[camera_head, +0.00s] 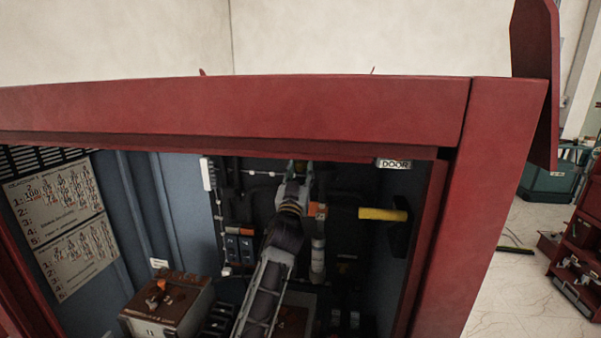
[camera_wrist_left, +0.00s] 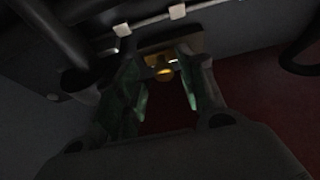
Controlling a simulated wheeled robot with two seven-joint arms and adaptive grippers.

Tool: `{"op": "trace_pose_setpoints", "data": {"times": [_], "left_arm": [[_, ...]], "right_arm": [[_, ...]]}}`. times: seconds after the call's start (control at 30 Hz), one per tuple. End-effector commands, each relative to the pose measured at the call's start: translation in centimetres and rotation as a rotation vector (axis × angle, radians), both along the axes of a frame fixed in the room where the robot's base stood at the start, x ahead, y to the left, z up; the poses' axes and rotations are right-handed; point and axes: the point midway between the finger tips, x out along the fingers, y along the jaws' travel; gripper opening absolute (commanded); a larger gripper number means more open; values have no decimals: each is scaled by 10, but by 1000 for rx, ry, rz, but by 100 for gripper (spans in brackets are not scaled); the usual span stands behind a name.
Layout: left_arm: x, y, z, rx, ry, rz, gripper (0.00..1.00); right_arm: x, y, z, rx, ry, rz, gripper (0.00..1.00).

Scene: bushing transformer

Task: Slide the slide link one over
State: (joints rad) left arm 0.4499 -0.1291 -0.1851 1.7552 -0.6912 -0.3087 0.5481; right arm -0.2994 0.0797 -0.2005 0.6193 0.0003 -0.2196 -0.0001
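My left gripper (camera_head: 298,172) reaches up inside the red cabinet, in front of its dark back panel. In the left wrist view its two fingers (camera_wrist_left: 172,75) stand apart with a gap between them. A small brass-coloured part (camera_wrist_left: 160,64) on a dark plate shows just beyond and between the fingertips. It may be the slide link, but the picture is too dark to be sure, and I cannot tell whether the fingers touch it. In the head view the gripper hides most of this spot. My right gripper is in neither view.
The red cabinet frame (camera_head: 240,108) crosses above my arm, with a post at right. A yellow-handled tool (camera_head: 382,214) hangs at right inside. A brown-topped box (camera_head: 168,303) stands lower left. A printed chart (camera_head: 62,207) is on the left wall. A grey pipe (camera_head: 318,258) stands beside the gripper.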

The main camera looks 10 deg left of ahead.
Motion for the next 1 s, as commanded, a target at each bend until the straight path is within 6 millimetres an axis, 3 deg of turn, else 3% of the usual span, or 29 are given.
{"op": "trace_pose_setpoints", "data": {"times": [0.7,1.0], "left_arm": [[-52,-2,-23,-1,2,-3,39],[-63,-2,-27,0,1,-2,39]], "right_arm": [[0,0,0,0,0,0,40],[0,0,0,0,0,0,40]]}}
